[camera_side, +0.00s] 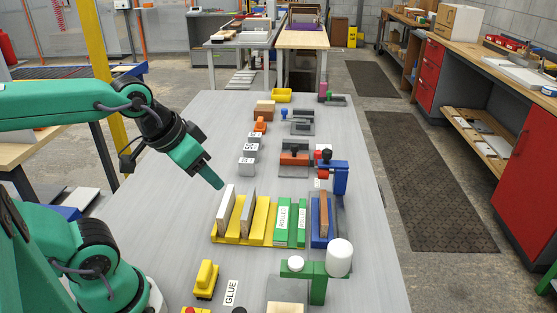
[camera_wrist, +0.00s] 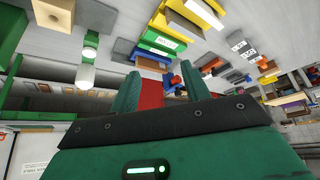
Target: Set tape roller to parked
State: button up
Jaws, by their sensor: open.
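No part is labelled as the tape roller. A green stand (camera_side: 318,284) with a white cylinder (camera_side: 339,257) and a white knob is at the front right; it also shows at the upper left of the wrist view (camera_wrist: 86,60). A blue upright device (camera_side: 340,178) stands behind the blue holder (camera_side: 320,232), which bears a brown board (camera_side: 323,214). I cannot tell which is the tape roller, or its setting. My gripper (camera_side: 218,184) hangs above the table, left of the yellow rack (camera_side: 262,222).
White-faced boards (camera_side: 227,207) stand in the yellow rack beside green slots (camera_side: 283,222) labelled ROLLED. A yellow block (camera_side: 206,279) is beside a GLUE label at the front. Grey numbered blocks (camera_side: 249,158) and an orange-topped fixture (camera_side: 294,158) lie farther back. The table's left side is bare.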

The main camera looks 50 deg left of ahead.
jog(key=w+f+t, duration=0.3)
jog(key=w+t, duration=0.2)
jog(key=w, duration=1.4)
jog(key=t, duration=0.6)
send_near(323, 156)
jog(key=w, duration=0.3)
jog(key=shift+w+f+t+y, duration=0.3)
jog(key=shift+f+t, duration=0.1)
jog(key=shift+t, duration=0.2)
jog(key=shift+w, duration=0.1)
jog(key=shift+w, duration=3.8)
